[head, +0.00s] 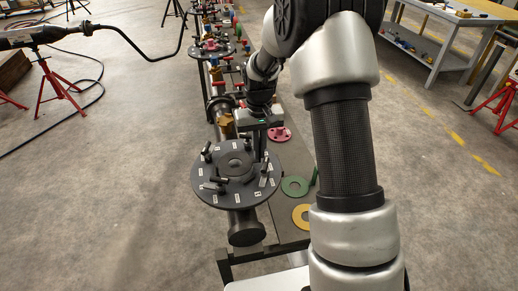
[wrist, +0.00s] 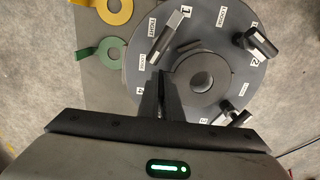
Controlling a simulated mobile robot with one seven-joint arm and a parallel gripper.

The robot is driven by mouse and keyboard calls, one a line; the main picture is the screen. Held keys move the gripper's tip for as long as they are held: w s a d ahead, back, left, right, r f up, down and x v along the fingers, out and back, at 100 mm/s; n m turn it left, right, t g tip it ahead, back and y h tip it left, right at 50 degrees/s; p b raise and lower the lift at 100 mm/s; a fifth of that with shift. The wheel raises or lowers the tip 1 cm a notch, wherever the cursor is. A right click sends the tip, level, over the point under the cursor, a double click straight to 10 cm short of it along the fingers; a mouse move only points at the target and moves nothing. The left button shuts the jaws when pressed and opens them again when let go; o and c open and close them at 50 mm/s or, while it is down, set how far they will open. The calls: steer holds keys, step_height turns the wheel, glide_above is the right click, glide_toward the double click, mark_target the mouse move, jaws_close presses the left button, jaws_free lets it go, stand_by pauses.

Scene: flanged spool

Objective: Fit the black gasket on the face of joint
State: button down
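The joint's round dark grey flange (head: 207,190) faces up, with labels and several clamp bolts around its rim. It fills much of the wrist view (wrist: 225,20). The black gasket (wrist: 180,72) is a dark ring at the flange's centre, around or over the central hole. In the head view the dark ring (head: 236,163) shows at the middle of the face. My gripper (wrist: 163,76) points down at the ring's left edge in the wrist view, its fingers close together and seemingly on the gasket's tab. Whether the gasket rests flat or hovers slightly is unclear.
A green gasket (wrist: 103,54) and a yellow gasket (wrist: 115,10) lie on the bench beside the flange. A pink flanged part (head: 279,134) stands behind them. A pipe end (head: 246,232) sticks out in front.

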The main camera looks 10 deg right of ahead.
steer(key=shift+f, duration=0.2)
steer(key=shift+f+b, duration=0.85)
steer(key=shift+f, duration=0.2)
steer(key=c, duration=1.9)
jaws_free()
steer(key=shift+o, duration=0.2)
step_height(320, 180, up, 16)
steer(key=shift+r+p, duration=0.1)
steer(key=shift+p, duration=0.5)
steer(key=shift+r, duration=0.65)
